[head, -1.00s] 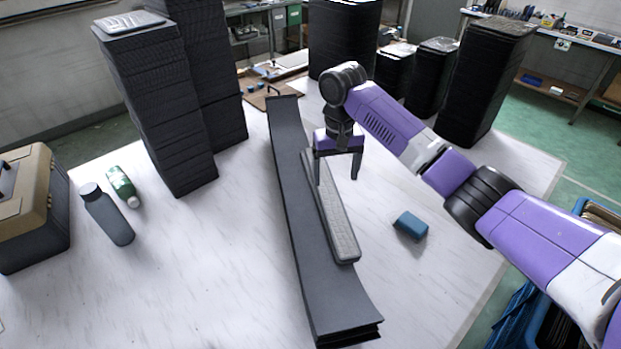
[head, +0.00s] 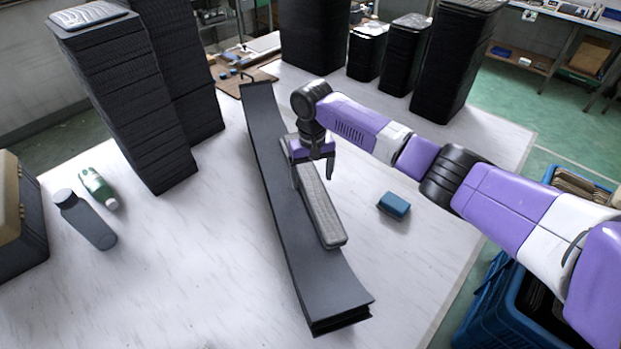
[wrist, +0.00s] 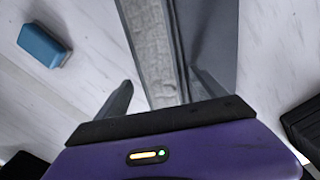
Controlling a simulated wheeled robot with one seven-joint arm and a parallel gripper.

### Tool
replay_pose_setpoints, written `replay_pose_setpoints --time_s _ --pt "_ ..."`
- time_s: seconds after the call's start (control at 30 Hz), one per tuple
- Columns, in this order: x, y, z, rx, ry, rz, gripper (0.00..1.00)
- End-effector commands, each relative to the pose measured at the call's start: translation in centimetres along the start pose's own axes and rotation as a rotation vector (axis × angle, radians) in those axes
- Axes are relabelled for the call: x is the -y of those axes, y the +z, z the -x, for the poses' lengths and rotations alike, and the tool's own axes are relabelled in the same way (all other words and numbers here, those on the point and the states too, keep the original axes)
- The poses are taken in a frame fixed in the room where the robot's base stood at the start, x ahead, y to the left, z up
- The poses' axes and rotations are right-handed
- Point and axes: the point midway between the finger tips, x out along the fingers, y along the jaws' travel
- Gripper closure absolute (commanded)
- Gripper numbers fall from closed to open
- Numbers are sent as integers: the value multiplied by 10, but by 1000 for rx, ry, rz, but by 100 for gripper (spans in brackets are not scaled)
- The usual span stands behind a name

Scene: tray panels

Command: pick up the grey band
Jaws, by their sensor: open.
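The grey band (head: 322,205) is a long, textured pale grey strip lying lengthwise along the right part of a stack of dark curved panels (head: 277,190). It also shows in the wrist view (wrist: 154,45), running up the picture between my fingers. My gripper (head: 312,178) is open and points down at the far part of the band. In the wrist view one finger of my gripper (wrist: 162,80) is left of the band and the other is right of it, over the dark panel. I cannot tell whether the fingers touch anything. My gripper hides part of the band's far end.
A blue block (head: 394,205) lies right of the panels. A dark bottle (head: 88,220) and a green bottle (head: 98,188) lie at the left. Tall black stacks (head: 125,95) stand behind. A blue crate (head: 500,310) is at the lower right.

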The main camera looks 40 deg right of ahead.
Motion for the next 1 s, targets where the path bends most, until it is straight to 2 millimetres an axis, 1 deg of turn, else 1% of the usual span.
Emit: replay_pose_setpoints --time_s 0.1,0.13,0.27,0.3,0.37,0.4,0.47,0.77,0.87,1.0 --pt "0 0 0 0 0 0 20" --pt "0 0 0 0 0 0 24" --pt "0 0 0 0 0 0 49" --pt "0 0 0 0 0 0 57" --pt "0 0 0 0 0 0 69" --pt "0 0 0 0 0 0 77" --pt "0 0 0 0 0 0 87" --pt "0 0 2 -1 -1 0 87" --pt "0 -1 8 -1 -1 0 87" --pt "1 -1 24 -2 -2 0 87"
